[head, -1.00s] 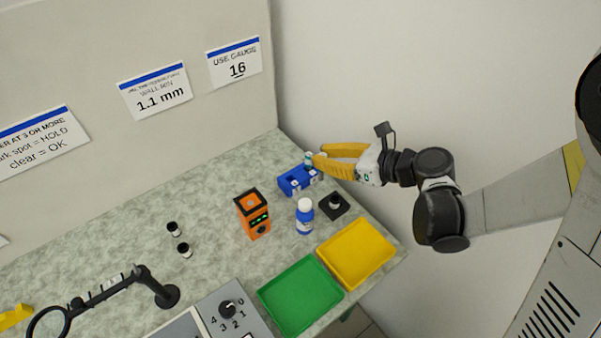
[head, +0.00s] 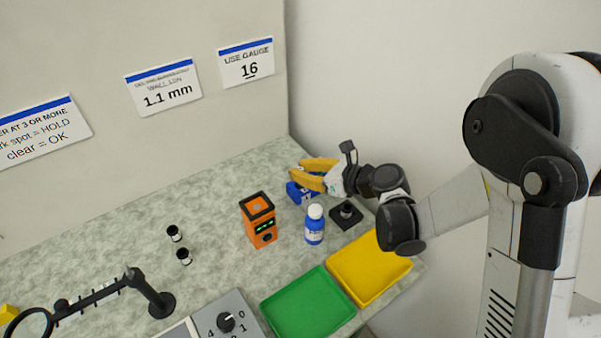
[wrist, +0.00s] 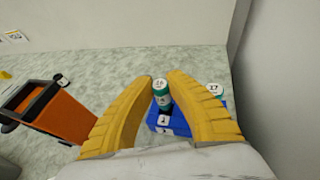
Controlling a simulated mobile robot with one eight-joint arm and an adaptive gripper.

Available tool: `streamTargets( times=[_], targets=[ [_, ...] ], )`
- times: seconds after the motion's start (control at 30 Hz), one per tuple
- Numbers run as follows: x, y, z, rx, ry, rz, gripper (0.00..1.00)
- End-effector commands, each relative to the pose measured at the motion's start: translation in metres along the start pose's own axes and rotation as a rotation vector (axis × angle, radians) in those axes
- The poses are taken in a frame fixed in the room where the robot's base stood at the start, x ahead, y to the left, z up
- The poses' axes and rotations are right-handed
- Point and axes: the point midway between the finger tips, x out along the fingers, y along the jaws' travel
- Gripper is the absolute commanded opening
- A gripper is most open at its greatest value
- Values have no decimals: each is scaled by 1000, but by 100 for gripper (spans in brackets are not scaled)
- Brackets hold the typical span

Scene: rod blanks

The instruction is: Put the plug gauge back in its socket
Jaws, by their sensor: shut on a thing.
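The plug gauge (wrist: 161,92), a small teal cylinder with a white top marked 16, stands roughly upright between my yellow fingers in the wrist view. My gripper (wrist: 161,79) is shut on it. The blue gauge block (wrist: 172,123) is below and behind the fingers; a second gauge (wrist: 214,89) marked 17 stands at its right. In the head view my gripper (head: 294,172) is over the blue block (head: 298,193), whose far part it covers. The held gauge is hard to make out there. I cannot tell whether its lower end is inside a socket.
An orange device (head: 259,222) and a blue bottle (head: 314,226) stand in front of the block. A black square fixture (head: 345,217) sits close at its right. Yellow (head: 372,268) and green (head: 308,303) trays lie nearer. The wall is close on the right.

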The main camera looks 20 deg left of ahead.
Motion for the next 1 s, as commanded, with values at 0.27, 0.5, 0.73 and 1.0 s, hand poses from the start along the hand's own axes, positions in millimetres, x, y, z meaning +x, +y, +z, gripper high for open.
streamTargets(
  times=[0.27,0.5,0.73,1.0],
  targets=[
    [1,0,-3,0,0,0,20],
    [0,0,-2,0,0,0,35],
    [-5,0,3,1,0,-1,35],
    [-63,-1,4,3,0,-5,35]
  ],
)
